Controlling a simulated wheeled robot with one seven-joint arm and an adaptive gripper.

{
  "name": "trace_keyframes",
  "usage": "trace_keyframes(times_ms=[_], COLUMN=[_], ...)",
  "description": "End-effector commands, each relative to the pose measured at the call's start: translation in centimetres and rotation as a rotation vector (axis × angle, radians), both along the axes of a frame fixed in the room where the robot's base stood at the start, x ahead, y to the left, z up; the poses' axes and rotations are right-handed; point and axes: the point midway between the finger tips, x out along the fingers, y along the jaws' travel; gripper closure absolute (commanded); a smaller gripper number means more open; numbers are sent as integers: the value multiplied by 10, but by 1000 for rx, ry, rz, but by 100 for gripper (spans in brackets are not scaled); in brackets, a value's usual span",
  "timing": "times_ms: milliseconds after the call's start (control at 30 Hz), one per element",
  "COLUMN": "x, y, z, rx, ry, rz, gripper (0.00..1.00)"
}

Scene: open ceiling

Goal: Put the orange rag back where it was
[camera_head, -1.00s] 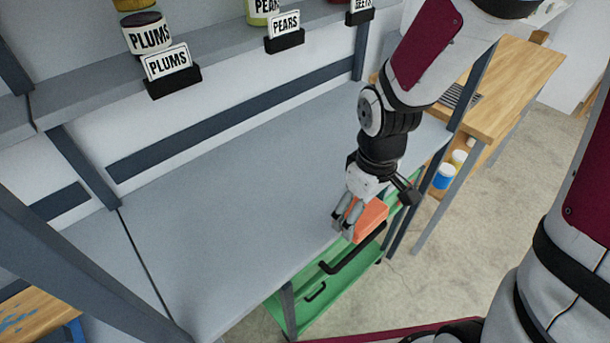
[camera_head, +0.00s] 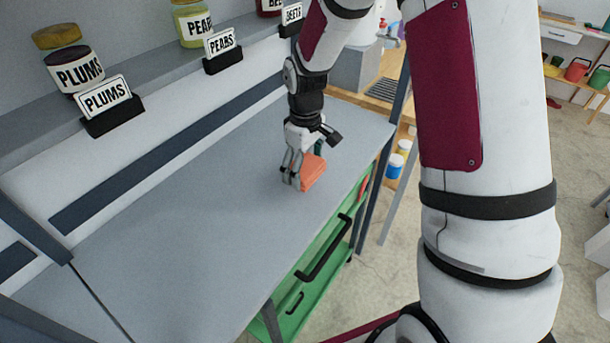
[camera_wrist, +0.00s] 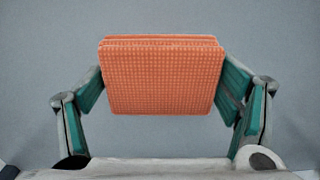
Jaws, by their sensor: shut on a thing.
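The orange rag (camera_head: 313,172) is a folded, waffle-textured block. My gripper (camera_head: 298,178) is shut on it, over the grey worktop near its right front part. In the wrist view the rag (camera_wrist: 162,78) sits between the two green-padded fingers of my gripper (camera_wrist: 160,95), gripped at its left and right sides. I cannot tell whether the rag touches the worktop or is just above it.
The grey worktop (camera_head: 190,235) is otherwise clear. A shelf (camera_head: 150,98) behind it holds jars and labels for plums, pears and beets. A wooden table (camera_head: 385,72) stands beyond.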

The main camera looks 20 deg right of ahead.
Motion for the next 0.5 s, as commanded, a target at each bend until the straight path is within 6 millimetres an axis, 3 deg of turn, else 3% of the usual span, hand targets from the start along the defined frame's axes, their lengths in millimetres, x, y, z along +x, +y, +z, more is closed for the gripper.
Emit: trace_keyframes(times_ms=[167,367,500], x=[2,1,2], y=[-1,-1,-1], z=[-9,-34,-35], rx=[0,-1,0], ry=[5,4,0], rz=[0,-1,-1], gripper=[43,43,43])
